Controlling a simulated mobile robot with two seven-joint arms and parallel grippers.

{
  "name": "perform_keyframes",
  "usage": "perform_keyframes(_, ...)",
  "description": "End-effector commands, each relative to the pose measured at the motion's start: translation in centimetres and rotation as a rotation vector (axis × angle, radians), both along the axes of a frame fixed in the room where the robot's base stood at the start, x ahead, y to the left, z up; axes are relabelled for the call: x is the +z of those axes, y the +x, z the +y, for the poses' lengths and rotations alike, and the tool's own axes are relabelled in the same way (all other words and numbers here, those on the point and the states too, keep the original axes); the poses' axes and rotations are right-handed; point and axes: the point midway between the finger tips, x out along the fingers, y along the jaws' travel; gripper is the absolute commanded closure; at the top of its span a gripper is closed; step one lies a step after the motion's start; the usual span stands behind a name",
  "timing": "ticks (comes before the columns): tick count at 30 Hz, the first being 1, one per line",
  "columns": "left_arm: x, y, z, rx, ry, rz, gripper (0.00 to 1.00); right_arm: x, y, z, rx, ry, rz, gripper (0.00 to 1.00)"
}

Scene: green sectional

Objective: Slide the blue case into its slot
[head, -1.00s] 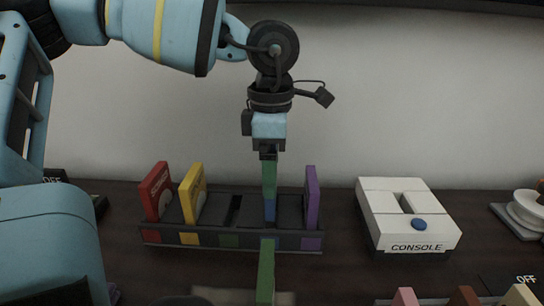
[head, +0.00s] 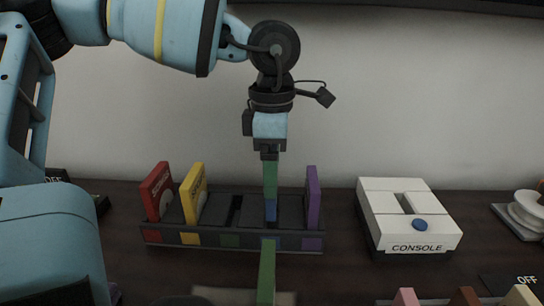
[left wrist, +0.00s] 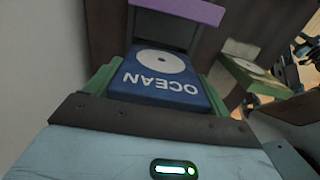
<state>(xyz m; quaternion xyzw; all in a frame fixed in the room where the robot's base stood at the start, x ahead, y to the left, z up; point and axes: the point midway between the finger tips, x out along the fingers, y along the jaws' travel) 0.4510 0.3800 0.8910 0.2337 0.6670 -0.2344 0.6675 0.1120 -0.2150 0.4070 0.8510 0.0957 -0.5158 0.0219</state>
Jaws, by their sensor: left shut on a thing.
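The blue case (head: 271,209) is gripped upright by my left gripper (head: 270,192), whose green fingers lie on both sides of it. In the left wrist view the blue case (left wrist: 165,75) shows its "OCEAN" label between the fingers. In the head view it stands in line with the blue mark of the dark rack (head: 210,240), between an empty space and the purple case (head: 312,198). The front rail hides its lower end, so I cannot tell how deep it sits. My right gripper is not in view.
Red (head: 156,191) and yellow (head: 192,194) cases stand in the rack's left slots; the green-marked slot is empty. A green case (head: 266,272) stands upright in front of the rack. A white console (head: 408,215) lies to the right.

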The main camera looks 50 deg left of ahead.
Motion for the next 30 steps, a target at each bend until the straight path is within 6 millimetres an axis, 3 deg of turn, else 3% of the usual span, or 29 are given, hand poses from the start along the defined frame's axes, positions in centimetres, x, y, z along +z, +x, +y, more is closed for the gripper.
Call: perform_keyframes(30, -1.4, 0.0, 0.0, 0.000, 0.000, 0.000, 0.42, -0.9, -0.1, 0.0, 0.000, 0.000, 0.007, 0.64)
